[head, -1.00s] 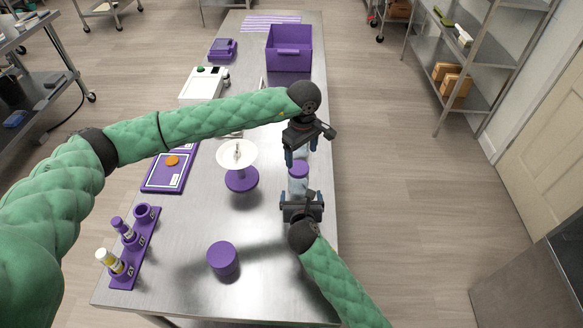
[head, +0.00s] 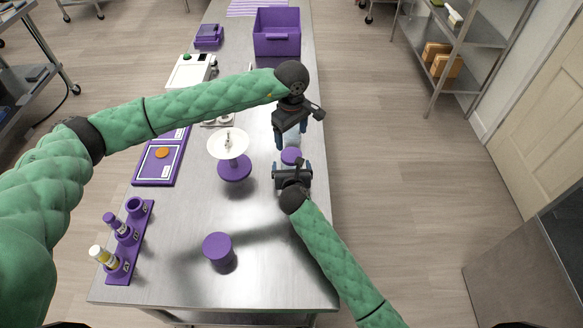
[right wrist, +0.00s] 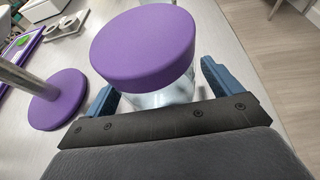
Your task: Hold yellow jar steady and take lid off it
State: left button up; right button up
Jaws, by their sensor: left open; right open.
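A clear glass jar (right wrist: 160,98) with a wide purple lid (right wrist: 145,43) stands near the right edge of the steel table. No yellow shows on its visible part. In the head view the lid (head: 291,156) shows between my two grippers, with the jar body mostly hidden. My right gripper (head: 293,166) is open, low at the near side of the jar. In the right wrist view its blue fingers (right wrist: 160,90) lie on either side of the jar below the lid, with a gap at the right finger. My left gripper (head: 292,140) is open, pointing down just above and beyond the lid.
A white dish on a purple-based stand (head: 235,168) is left of the jar. A purple cylinder (head: 218,250) stands nearer, and a purple rack (head: 127,245) holds vials, one yellowish. A purple bin (head: 277,40) is at the far end. The table's right edge is close.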

aim_at(292, 154)
pick_arm(q)
jog(key=shift+w, duration=0.1)
pick_arm(e)
jog(key=shift+w+f, duration=0.1)
jog(key=shift+c, duration=0.4)
jog(key=c, duration=1.9)
pick_arm(q)
jog(key=shift+f, duration=4.05)
jog(key=c, duration=1)
jog(key=n, duration=0.9)
jog(key=shift+n, duration=0.3)
jog(key=shift+r, duration=0.25)
